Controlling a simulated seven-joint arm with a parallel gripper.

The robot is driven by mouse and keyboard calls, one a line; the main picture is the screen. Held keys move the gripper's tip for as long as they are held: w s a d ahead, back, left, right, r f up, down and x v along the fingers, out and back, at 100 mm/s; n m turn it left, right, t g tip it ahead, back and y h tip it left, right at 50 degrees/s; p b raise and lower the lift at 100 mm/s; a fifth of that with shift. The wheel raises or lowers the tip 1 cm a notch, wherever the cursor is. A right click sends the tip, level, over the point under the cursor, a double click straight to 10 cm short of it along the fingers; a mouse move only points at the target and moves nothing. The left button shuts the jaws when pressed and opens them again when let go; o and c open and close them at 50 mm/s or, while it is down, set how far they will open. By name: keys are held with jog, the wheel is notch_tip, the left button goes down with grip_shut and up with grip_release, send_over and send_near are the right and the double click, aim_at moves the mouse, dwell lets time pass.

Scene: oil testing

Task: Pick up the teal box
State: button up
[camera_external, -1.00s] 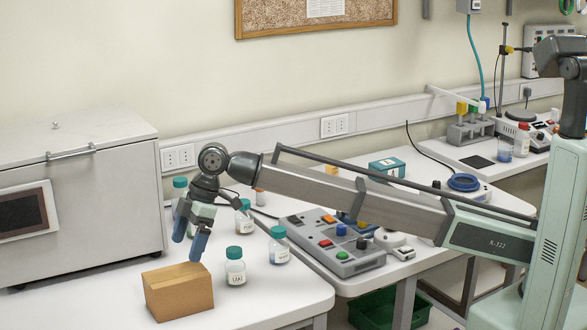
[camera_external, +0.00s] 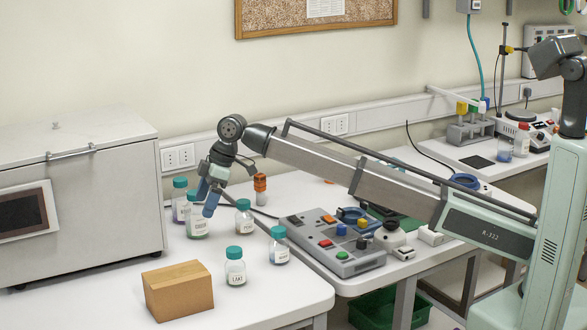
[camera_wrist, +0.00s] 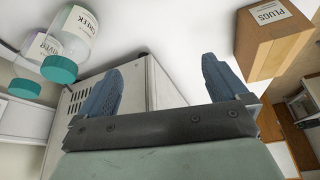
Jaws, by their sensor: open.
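The teal box cannot be made out now; in the external view my arm crosses the place on the back of the bench where it stood a second ago. My gripper (camera_external: 205,199) is at the left, above the bench among the teal-capped bottles. It points downward, open and empty. In the wrist view, the two blue fingers of my gripper (camera_wrist: 162,67) stand wide apart with nothing between them. The teal box does not show in the wrist view.
A brown cardboard box (camera_external: 178,291) stands at the front left. Several teal-capped bottles, one of them in front (camera_external: 235,267), stand near my gripper. A grey control panel (camera_external: 336,243) lies at mid-bench. A large grey cabinet (camera_external: 80,200) fills the left.

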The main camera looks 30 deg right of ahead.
jog(key=w+d+m+t, duration=0.1)
jog(key=w+d+m, duration=0.2)
jog(key=w+d, duration=1.45)
jog(key=w+d+m+t+h, duration=0.15)
jog(key=w+d, duration=0.25)
jog(key=d, duration=0.7)
jog(key=w+d+m, duration=0.2)
jog(key=w+d, duration=0.2)
jog(key=d, duration=0.8)
jog(key=n+g+h, duration=0.3)
jog(key=n+g, duration=0.1)
jog(key=n, duration=0.5)
send_over(387, 162)
jog(key=f, duration=1.4)
jog(key=shift+s+a+f, duration=0.1)
jog(key=shift+s+f, duration=0.1)
jog(key=shift+f, duration=0.2)
jog(key=c, duration=1.1)
